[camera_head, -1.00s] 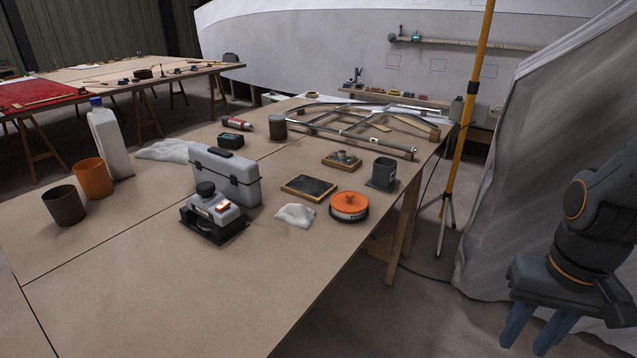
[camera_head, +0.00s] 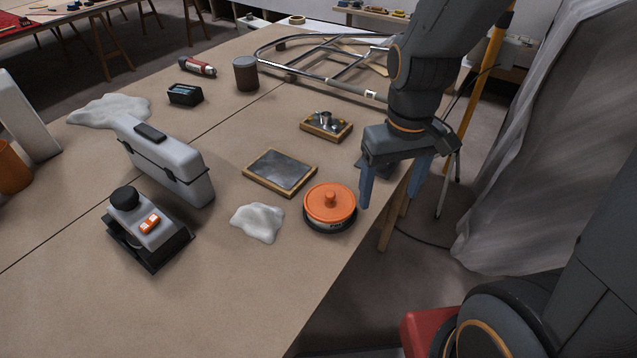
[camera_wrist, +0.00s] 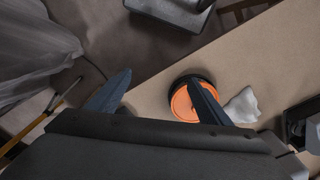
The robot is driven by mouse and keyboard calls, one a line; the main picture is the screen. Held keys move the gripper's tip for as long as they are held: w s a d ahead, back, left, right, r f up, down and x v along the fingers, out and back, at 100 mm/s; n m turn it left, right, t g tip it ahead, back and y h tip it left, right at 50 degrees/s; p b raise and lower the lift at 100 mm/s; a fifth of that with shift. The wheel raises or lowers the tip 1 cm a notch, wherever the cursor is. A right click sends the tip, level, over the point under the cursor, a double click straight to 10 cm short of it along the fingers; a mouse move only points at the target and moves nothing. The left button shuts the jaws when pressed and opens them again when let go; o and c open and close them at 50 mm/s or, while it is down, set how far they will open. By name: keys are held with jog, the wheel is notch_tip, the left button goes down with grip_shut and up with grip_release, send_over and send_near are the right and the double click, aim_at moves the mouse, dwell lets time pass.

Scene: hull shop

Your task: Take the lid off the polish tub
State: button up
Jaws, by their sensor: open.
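The polish tub (camera_head: 330,224) is a low, round, dark tub with a pale label, standing near the right edge of the bench. Its orange lid (camera_head: 317,203) with a small knob is on top. My gripper (camera_head: 391,195) is open and empty, just right of the tub and above the bench edge, with its fingers pointing down. In the wrist view the orange lid (camera_wrist: 181,105) shows partly hidden behind one finger, so the fingers are not around the knob. The knob is hidden in that view.
A crumpled white cloth (camera_head: 258,222) lies left of the tub. A dark framed plate (camera_head: 280,171) and a small wooden tray (camera_head: 326,125) lie behind it. A grey case (camera_head: 175,170) and a sander-like tool (camera_head: 148,230) stand further left. A dark holder (camera_head: 373,167) is partly hidden behind my gripper.

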jog(key=o, duration=0.6)
jog(key=w+a+n+p, duration=0.1)
jog(key=w+a+r+n+p, duration=0.1)
jog(key=a+n, duration=0.1)
jog(key=w+a+r+n+p, duration=0.1)
jog(key=shift+w+a, duration=0.15)
jog(key=shift+a, duration=0.15)
jog(key=n+p, duration=0.3)
jog(key=n, duration=0.2)
send_over(332, 195)
jog(key=shift+d, duration=0.35)
jog(key=shift+w+a+f, duration=0.1)
jog(key=shift+a+f, duration=0.1)
jog(key=shift+a, duration=0.05)
jog(key=shift+a+f+p, duration=0.1)
jog(key=shift+f+p, duration=0.95)
jog(key=shift+f, duration=2.7)
